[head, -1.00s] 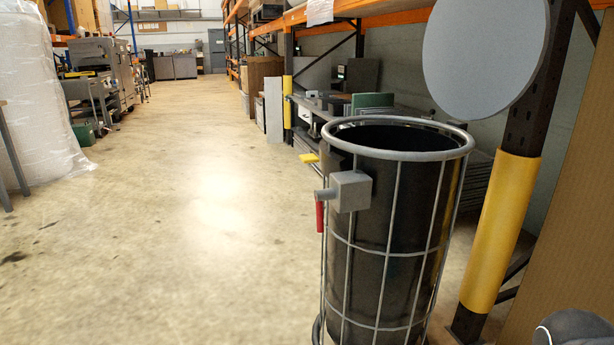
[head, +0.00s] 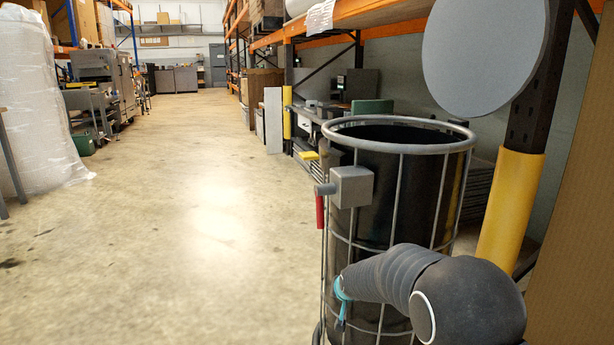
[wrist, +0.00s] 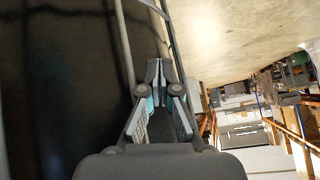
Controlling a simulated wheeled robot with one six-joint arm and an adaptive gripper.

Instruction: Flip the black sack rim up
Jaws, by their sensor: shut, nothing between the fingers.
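The black sack (head: 415,200) lines a round wire bin (head: 398,149) with a grey top ring, right of centre in the head view. A grey block with a short knob (head: 351,187) and a red handle (head: 320,212) sits on the bin's left side. In the wrist view the dark sack (wrist: 60,80) fills the left, with grey bin bars (wrist: 126,60) beside my gripper (wrist: 155,72). My gripper is shut and empty, its tips together close to the bars; I cannot tell whether they touch. In the head view my arm covers the bin's lower front.
A round grey disc (head: 485,55) hangs at the upper right, near a yellow-guarded rack post (head: 510,210). A brown panel (head: 575,220) stands at the far right. The floor (head: 200,220) left of the bin is open, with a plastic-wrapped stack (head: 35,110) at far left.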

